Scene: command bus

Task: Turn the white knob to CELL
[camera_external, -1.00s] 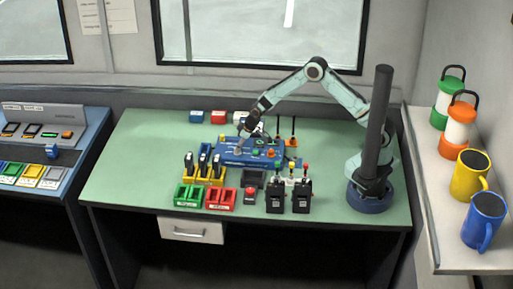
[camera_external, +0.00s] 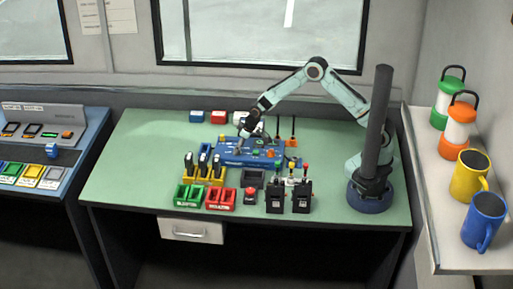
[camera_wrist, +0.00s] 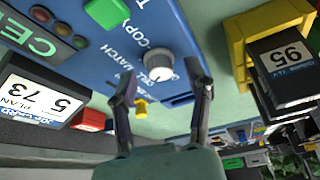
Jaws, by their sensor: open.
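The white knob (camera_wrist: 159,64) sits on the blue panel (camera_wrist: 186,45) in the wrist view, with printed labels around it. They read COPY, MATCH and what looks like CELL, partly cut off by the knob and the finger. I cannot clearly tell which label the knob's mark faces. My gripper (camera_wrist: 160,77) is open, with one fingertip to each side of the knob; I cannot tell whether either touches it. In the external view my gripper (camera_external: 244,132) is just above the left part of the blue panel (camera_external: 262,158), and the knob is too small to make out.
A green button (camera_wrist: 107,12) is near the knob. A black device marked 95 (camera_wrist: 287,66) stands in a yellow holder (camera_wrist: 237,35). Another black device (camera_wrist: 38,98) lies left in the wrist view. The desk's left side is clear.

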